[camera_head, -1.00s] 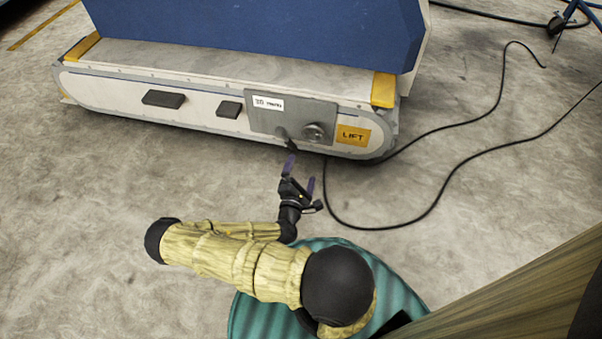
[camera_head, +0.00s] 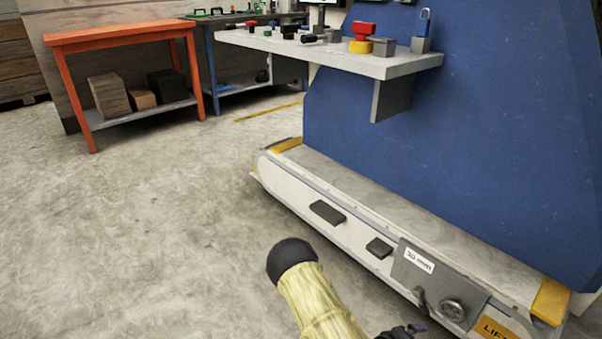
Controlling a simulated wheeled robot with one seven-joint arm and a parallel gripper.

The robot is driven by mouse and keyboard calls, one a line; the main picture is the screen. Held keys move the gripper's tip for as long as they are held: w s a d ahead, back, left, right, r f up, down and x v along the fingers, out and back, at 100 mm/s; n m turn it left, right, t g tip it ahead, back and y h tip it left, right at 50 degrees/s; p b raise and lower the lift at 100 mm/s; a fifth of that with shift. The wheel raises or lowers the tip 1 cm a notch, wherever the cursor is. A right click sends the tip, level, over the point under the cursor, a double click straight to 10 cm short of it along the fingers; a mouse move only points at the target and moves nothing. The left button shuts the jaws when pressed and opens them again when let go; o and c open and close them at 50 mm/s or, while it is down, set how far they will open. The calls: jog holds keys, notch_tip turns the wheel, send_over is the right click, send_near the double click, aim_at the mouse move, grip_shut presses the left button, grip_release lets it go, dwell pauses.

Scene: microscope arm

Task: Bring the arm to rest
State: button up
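My arm, in a yellowish ribbed sleeve (camera_head: 320,305) with a round black joint (camera_head: 291,258), reaches in from the bottom edge in the head view.
A blue machine (camera_head: 430,130) on a long white base (camera_head: 335,235) fills the right. Its grey shelf (camera_head: 400,66) carries a red-and-yellow button and other controls. An orange table (camera_head: 120,35) with boxes below stands back left. The concrete floor at left is clear.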

jog(key=s+a+r+m+g+y+p, duration=0.1)
jog(key=a+r+m+y+p, duration=0.35)
jog(key=r, duration=1.05)
jog(key=a+r+m+g+y+p, duration=0.15)
jog(key=a+r+y+p, duration=0.45)
jog(key=a+r, duration=0.7)
jog(key=s+d+p+v, duration=0.1)
jog(key=p+v, duration=0.1)
jog(key=v, duration=0.5)
jog(key=s+d+p+v, duration=0.1)
jog(key=p+v, duration=0.1)
jog(key=v, duration=0.4)
jog(key=s+d+f+p+v, duration=0.1)
jog(key=s+p+v, duration=0.15)
jog(key=v, duration=0.45)
jog(key=w+p+v, duration=0.2)
jog(key=p+v, duration=1)
jog(key=w+r+p+v, duration=0.1)
jog(key=w+p+v, duration=0.2)
jog(key=p+v, duration=0.8)
jog(key=w+p+v, duration=0.3)
jog(key=p+v, duration=0.9)
jog(key=p, duration=0.2)
jog(key=shift+a+r, duration=0.4)
jog(key=shift+r, duration=0.3)
jog(key=shift+w, duration=0.15)
